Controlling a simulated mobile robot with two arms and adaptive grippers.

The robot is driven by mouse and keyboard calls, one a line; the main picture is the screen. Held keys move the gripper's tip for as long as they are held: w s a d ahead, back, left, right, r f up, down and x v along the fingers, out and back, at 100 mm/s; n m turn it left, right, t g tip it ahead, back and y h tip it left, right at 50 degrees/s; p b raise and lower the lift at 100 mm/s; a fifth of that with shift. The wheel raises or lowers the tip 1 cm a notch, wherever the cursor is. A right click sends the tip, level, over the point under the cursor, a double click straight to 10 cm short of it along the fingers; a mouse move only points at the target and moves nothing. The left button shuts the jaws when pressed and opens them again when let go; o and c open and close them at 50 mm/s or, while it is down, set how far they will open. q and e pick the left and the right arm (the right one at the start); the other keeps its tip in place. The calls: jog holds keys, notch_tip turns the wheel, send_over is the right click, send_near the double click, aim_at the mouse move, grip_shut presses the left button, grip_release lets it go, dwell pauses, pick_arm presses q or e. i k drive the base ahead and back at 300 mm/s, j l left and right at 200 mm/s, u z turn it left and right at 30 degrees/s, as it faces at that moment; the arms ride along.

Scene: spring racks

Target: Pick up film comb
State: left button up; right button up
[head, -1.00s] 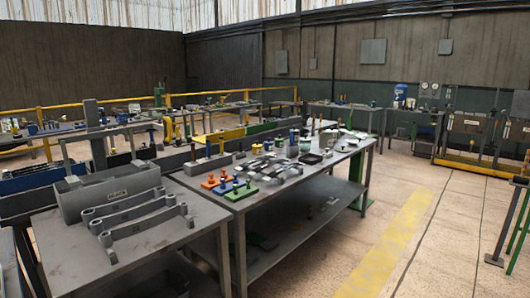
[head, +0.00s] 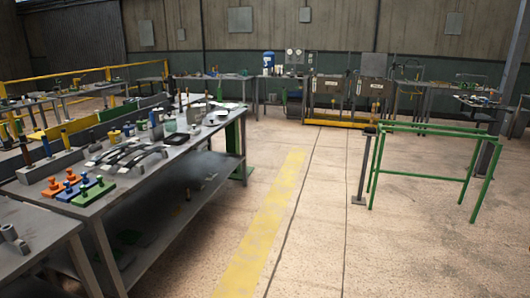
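I cannot tell a film comb for certain among the small items in view. The long grey workbench (head: 205,137) on the left carries several dark and silver curved parts (head: 130,154) lying near its middle. In front of them are an orange knobbed block (head: 52,189), a blue knobbed block (head: 72,187) and a green knobbed block (head: 93,194). Small bottles, cups and dark trays stand farther along the bench, too small to make out. Neither of my grippers is in view.
A nearer table (head: 30,240) cuts into the lower left corner. Open concrete floor with a yellow stripe (head: 262,225) lies right of the workbench. A green frame stand (head: 420,165) and a short post (head: 361,170) stand on the right. Benches line the back wall.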

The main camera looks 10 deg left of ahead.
aim_at(94, 141)
jog(key=i, duration=1.9)
